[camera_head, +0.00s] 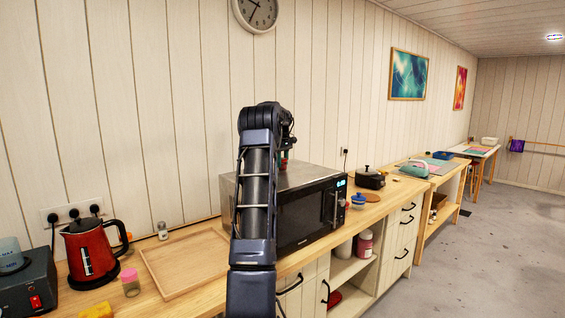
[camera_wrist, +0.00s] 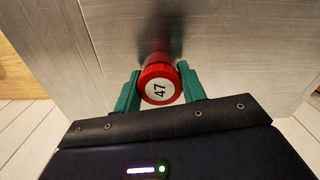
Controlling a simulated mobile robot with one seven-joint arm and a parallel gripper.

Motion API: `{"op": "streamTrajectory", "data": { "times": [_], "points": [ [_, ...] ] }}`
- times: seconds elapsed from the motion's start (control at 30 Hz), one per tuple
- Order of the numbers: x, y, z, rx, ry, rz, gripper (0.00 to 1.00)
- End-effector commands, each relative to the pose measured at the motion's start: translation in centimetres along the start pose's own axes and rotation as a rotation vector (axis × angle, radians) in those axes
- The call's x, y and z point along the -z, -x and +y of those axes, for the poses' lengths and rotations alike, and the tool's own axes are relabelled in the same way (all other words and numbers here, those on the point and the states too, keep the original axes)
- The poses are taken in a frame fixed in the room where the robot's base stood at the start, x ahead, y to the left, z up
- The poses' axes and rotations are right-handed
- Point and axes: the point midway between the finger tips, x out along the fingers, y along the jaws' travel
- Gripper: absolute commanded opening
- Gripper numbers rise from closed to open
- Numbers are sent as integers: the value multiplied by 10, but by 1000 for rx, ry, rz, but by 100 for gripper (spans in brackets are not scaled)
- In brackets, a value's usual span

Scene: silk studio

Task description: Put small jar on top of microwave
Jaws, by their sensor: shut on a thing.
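The small jar (camera_wrist: 158,84) has a red lid with a white disc marked 47. My gripper (camera_wrist: 160,88) is shut on it, one green finger on each side. In the head view, a bit of red and green at my gripper (camera_head: 284,160) shows behind my arm, over the microwave's top. The microwave (camera_head: 312,212) stands on the counter, partly hidden by my arm. Its brushed metal top (camera_wrist: 235,45) lies beneath the jar in the wrist view. I cannot tell whether the jar's base touches the top.
A wooden tray (camera_head: 186,262), a red kettle (camera_head: 91,252) and a pink-lidded jar (camera_head: 130,283) are to the left. A small blue-lidded jar (camera_head: 358,201) and a black pot (camera_head: 370,178) are to the right. The visible microwave top is otherwise clear.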

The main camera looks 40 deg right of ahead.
Motion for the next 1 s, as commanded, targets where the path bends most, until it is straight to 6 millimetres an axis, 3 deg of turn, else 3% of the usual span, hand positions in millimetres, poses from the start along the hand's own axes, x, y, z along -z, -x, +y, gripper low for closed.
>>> {"op": "streamTrajectory", "data": {
  "times": [0.03, 0.07, 0.13, 0.17, 0.57, 1.0],
  "points": [
    [0, -1, 0, 0, 0, 0, 17],
    [0, -1, 0, 0, 0, 0, 46],
    [0, -1, 0, 0, 0, 0, 60],
    [0, -1, 0, 0, 0, 0, 62],
    [0, 7, 0, -1, 0, 1, 62],
    [1, 84, 1, -2, 0, 1, 62]
  ]
}}
